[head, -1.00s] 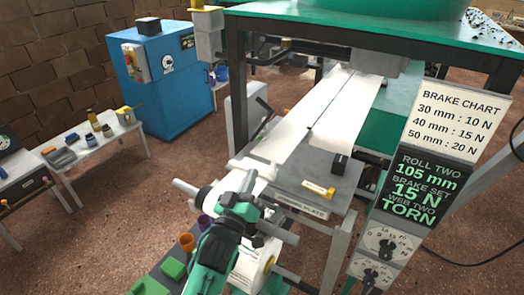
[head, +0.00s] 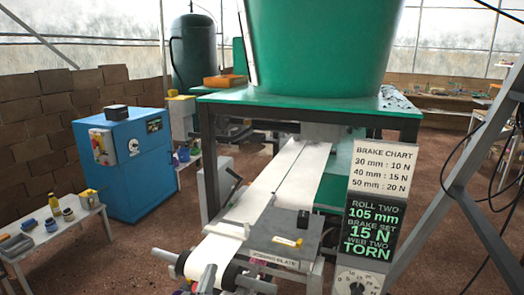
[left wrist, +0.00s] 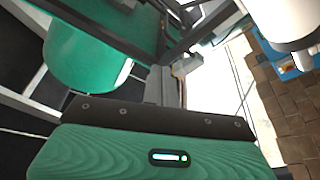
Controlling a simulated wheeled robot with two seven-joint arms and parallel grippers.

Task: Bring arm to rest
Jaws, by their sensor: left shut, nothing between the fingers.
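My left gripper (left wrist: 150,118) shows in the left wrist view as a dark bolted bar above a green grained housing with a small lit slot. It is shut and holds nothing; its fingertips are not clear. In the head view it is at most a sliver at the bottom edge, by the grey roll shaft. My right gripper is not in view. A board (head: 370,230) reads roll two 105 mm, brake set 15 N, web two torn.
The green machine's table (head: 300,98) and its frame fill the middle. A blue cabinet (head: 125,175) stands left, and a white bench (head: 60,230) with small jars is at lower left. A brake chart (head: 385,170) hangs right. A grey slanted post (head: 450,180) crosses the right side.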

